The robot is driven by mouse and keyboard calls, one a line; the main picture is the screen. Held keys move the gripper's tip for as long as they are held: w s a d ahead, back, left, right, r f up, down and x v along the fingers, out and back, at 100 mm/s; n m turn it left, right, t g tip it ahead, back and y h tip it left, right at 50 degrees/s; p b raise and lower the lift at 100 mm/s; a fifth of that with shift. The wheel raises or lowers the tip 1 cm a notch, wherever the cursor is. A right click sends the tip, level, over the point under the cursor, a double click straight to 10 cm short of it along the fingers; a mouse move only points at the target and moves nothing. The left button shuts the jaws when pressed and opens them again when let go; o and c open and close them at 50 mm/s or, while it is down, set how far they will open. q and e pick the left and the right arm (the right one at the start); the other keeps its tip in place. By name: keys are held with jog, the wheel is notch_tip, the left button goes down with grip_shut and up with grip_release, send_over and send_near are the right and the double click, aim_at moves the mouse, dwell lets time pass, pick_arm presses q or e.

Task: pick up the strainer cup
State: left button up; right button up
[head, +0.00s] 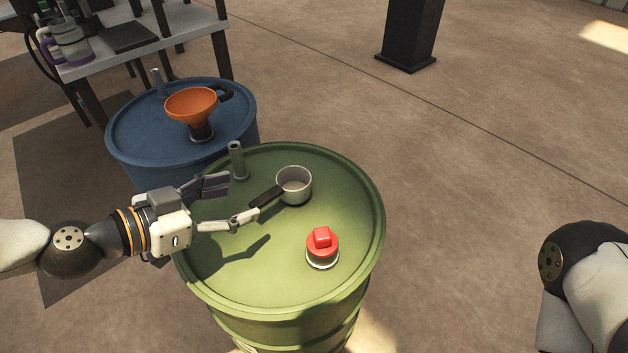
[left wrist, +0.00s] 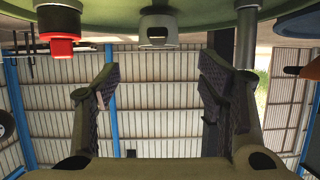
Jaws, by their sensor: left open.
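The strainer cup (head: 294,186) is a small pale metal cup with a black handle (head: 267,196). It stands upright on the green drum (head: 335,190), its handle pointing toward my left gripper (head: 243,198). That gripper is open and empty, its fingers spread just short of the handle end, one near it in the picture; I cannot tell if they touch. In the left wrist view, which is upside down, the cup (left wrist: 156,22) shows beyond and between the open fingers (left wrist: 157,85). My right gripper is out of view; only part of that arm shows at the right edge.
A red-capped bung (head: 322,243) stands on the drum in front of the cup. A grey pipe stub (head: 236,160) rises behind the gripper. A blue drum (head: 135,135) behind holds an orange funnel (head: 191,104). A cluttered bench (head: 175,32) stands back left.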

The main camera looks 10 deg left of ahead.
aim_at(274, 191)
pick_arm(q)
jog(key=x, duration=0.3)
jog(key=b+x, duration=0.1)
jog(key=x, duration=0.6)
jog(key=shift+d+f, duration=0.2)
jog(key=shift+f, duration=0.3)
jog(key=c, duration=1)
